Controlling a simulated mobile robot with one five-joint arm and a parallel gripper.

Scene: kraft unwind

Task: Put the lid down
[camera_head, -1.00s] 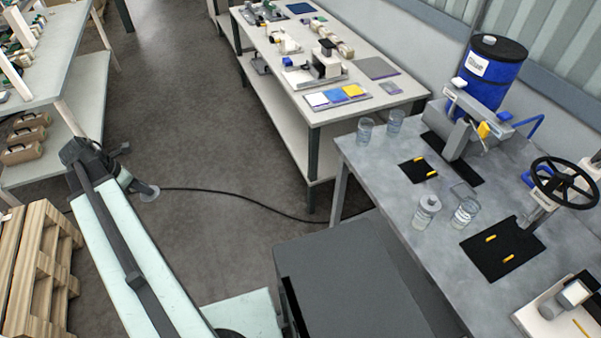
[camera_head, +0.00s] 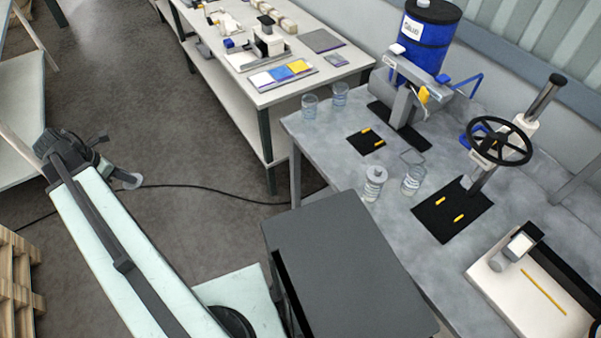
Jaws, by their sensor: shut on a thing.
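My arm reaches out to the left over the floor. At its end my gripper (camera_head: 113,172) is shut on a small pale, see-through disc, the lid (camera_head: 130,182), held tilted over bare floor and far from the grey table (camera_head: 335,150). The fingers are small and partly hidden by the dark wrist. On the grey table stand two clear jars (camera_head: 310,107) at the left corner and two more at the front edge. Of the front pair, the left jar (camera_head: 374,186) seems to have a light top on it; the right jar (camera_head: 412,182) looks uncovered.
Black mats with yellow pieces (camera_head: 432,226) lie on the grey table, beside a press with a black handwheel (camera_head: 500,140). A blue drum (camera_head: 427,45) stands behind. A long bench (camera_head: 225,85) is at the back. A pallet (camera_head: 18,280) is at lower left. A cable crosses the floor.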

